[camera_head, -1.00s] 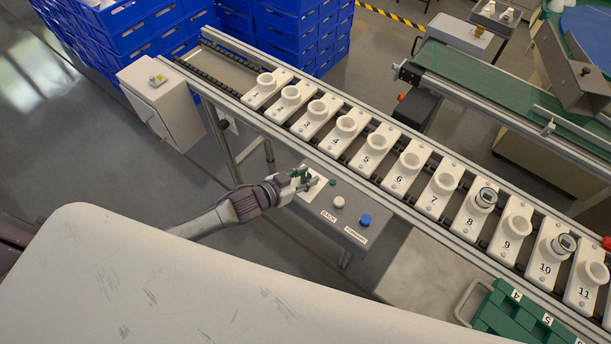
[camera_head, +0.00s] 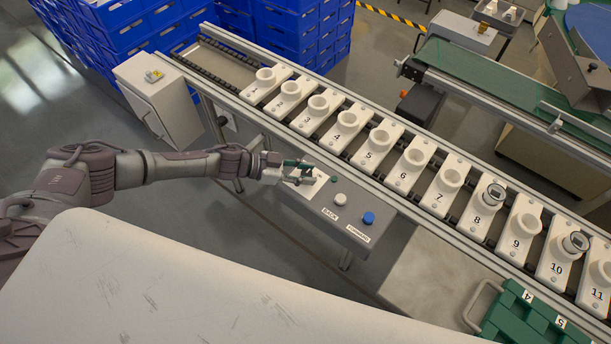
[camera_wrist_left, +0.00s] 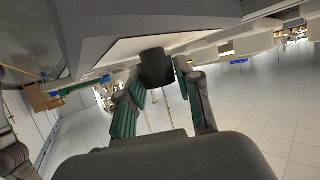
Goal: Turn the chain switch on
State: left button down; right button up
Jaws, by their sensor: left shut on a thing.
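The grey control box (camera_head: 322,216) stands on the near side of the chain conveyor. A pale plate (camera_head: 318,188) at its left end carries the chain switch. My left gripper (camera_head: 300,173) is at this plate, its fingers around the switch and hiding most of it. In the left wrist view the switch shows as a dark round knob (camera_wrist_left: 156,68) between the green-padded fingers, which are shut on it. The knob's turned position cannot be read. My right gripper is not in view.
A white button (camera_head: 340,199) marked BACK and a blue button (camera_head: 369,218) are right of the switch; a small green lamp (camera_head: 334,180) is close by. The conveyor carries numbered white sockets (camera_head: 381,140). A white cabinet (camera_head: 165,105) stands left. A green crate (camera_head: 520,318) is lower right.

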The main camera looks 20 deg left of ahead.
pick_arm(q)
jog(key=m+g+b, duration=0.1)
jog(key=g+b, duration=0.1)
jog(key=m+g+b, duration=0.2)
jog(key=m+g+h+b, duration=0.1)
jog(key=m+b, duration=0.1)
jog(key=shift+w+f+g, duration=0.15)
jog(key=shift+f+g, duration=0.15)
jog(key=shift+g, duration=0.1)
jog(key=shift+r+m+g+b, duration=0.25)
jog(key=shift+m+g+b, duration=0.85)
jog(key=shift+g+b, duration=0.15)
jog(key=c, duration=0.8)
grip_release()
jog(key=shift+o, duration=0.2)
jog(key=v, duration=1.2)
